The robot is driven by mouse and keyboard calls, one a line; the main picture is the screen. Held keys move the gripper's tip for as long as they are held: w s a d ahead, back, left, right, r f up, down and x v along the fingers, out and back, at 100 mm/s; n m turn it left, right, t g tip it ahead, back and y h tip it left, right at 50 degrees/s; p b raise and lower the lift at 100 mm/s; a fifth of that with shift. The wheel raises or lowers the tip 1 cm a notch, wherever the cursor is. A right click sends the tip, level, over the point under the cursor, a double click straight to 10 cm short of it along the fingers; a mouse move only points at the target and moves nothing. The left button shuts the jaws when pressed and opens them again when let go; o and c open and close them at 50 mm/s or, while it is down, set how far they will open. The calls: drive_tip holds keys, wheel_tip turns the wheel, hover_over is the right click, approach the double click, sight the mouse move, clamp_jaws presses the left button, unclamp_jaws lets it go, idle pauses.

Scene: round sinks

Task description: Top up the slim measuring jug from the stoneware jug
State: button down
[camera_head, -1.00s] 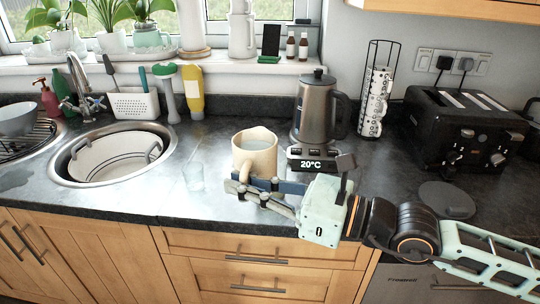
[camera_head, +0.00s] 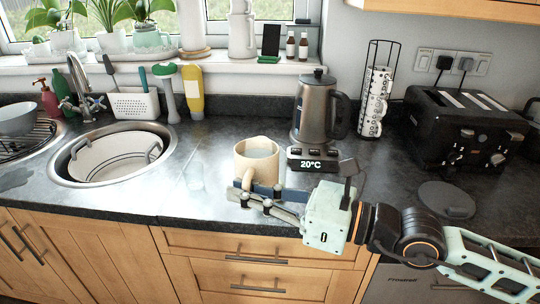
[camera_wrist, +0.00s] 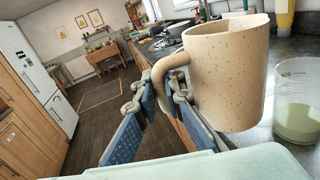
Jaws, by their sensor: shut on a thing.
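The stoneware jug (camera_head: 258,163) is beige and speckled, with liquid showing inside its rim in the head view. It is about upright over the counter; whether its base touches cannot be told. My gripper (camera_head: 254,193) is shut on its handle, on the near side. The wrist view shows the jug (camera_wrist: 228,75) with its looped handle between the blue finger pads (camera_wrist: 165,100). The slim measuring jug (camera_head: 196,177) is clear and faint, standing on the counter just left of the stoneware jug. In the wrist view the measuring jug (camera_wrist: 298,105) holds pale liquid in its lower part.
A kettle (camera_head: 313,108) on a base reading 20°C stands close behind and right. A round sink (camera_head: 72,175) lies to the left. A black toaster (camera_head: 465,130) and a mug rack (camera_head: 375,95) stand at the right. The counter's front edge is close below my gripper.

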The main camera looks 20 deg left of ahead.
sight(250, 167)
drive_tip(key=shift+w+r+m, duration=0.45)
drive_tip(key=shift+w+m, duration=0.05)
drive_tip(key=shift+m, duration=0.2)
drive_tip(key=shift+w+a+r+m+h, duration=0.2)
drive_tip(key=shift+w+r+m, duration=0.5)
drive_tip(key=shift+r+m, duration=0.15)
drive_tip(key=shift+w+a+r+m+h, duration=0.2)
drive_tip(key=shift+w+r+m, duration=0.5)
drive_tip(key=shift+r, duration=0.25)
drive_tip(key=shift+w+r+m+g, duration=0.15)
drive_tip(key=shift+r+m+g, duration=0.05)
drive_tip(key=shift+m+g, duration=0.1)
drive_tip(key=shift+w+r+m, duration=0.35)
drive_tip(key=shift+w+r, duration=0.15)
drive_tip(key=shift+w, duration=0.05)
drive_tip(key=shift+w+a+r, duration=0.1)
drive_tip(key=shift+w+r, duration=0.05)
drive_tip(key=shift+w, duration=0.1)
drive_tip(key=shift+w+a+f+m+h, duration=0.1)
drive_tip(key=shift+w+f+m+h, duration=0.2)
drive_tip(key=shift+w+f+m, duration=0.45)
drive_tip(key=shift+w+a+r+m+g, duration=0.1)
drive_tip(key=shift+w+r+m+g, duration=0.1)
drive_tip(key=shift+m+g, duration=0.55)
idle(1.5)
drive_tip(key=shift+w+r+m, duration=0.35)
drive_tip(key=shift+r+m, duration=0.1)
drive_tip(key=shift+m, duration=0.15)
idle(0.8)
